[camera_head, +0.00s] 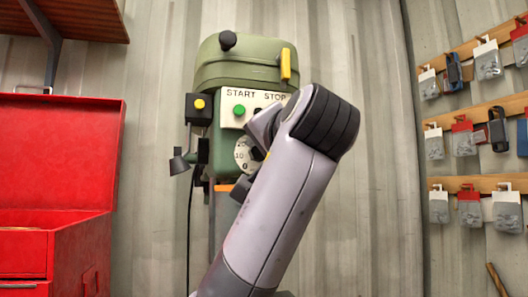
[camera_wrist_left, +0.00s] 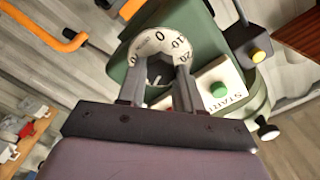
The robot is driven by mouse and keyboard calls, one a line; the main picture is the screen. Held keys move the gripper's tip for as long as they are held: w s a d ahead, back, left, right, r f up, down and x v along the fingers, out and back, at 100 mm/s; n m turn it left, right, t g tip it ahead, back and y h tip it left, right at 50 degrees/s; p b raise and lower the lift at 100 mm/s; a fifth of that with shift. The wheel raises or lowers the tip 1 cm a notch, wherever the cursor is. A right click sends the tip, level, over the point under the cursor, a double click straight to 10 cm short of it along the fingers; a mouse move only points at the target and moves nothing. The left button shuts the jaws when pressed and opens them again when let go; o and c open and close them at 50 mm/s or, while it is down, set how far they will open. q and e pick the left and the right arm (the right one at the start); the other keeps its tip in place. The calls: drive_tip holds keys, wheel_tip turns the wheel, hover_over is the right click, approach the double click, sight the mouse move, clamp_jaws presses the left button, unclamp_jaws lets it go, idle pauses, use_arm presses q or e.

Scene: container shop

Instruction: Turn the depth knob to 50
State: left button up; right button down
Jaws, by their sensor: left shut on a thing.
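The depth knob's white dial (camera_head: 242,156) is on the front of the green drill press (camera_head: 240,65), partly hidden behind my left arm in the head view. In the left wrist view the dial (camera_wrist_left: 160,38) shows 0 near its middle, with 10 and 20 towards the right. My left gripper (camera_wrist_left: 159,82) has its two fingers on either side of the knob's hub, shut on it. In the head view the left gripper (camera_head: 262,126) is mostly hidden by its own wrist. My right gripper is not in view.
A white panel with START and STOP labels and a green button (camera_head: 239,110) is just above the dial. A yellow button box (camera_head: 199,106) is beside it. A red tool chest (camera_head: 60,160) stands left; packets hang on the right wall racks (camera_head: 475,115).

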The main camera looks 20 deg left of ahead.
use_arm(q)
drive_tip(key=shift+f+n, duration=0.1)
drive_tip(key=shift+n, duration=0.5)
drive_tip(key=o, duration=1)
drive_tip(key=shift+o, duration=0.2)
drive_tip(key=b+v, duration=0.2)
drive_tip(key=v, duration=0.5)
drive_tip(key=shift+s+d, duration=0.1)
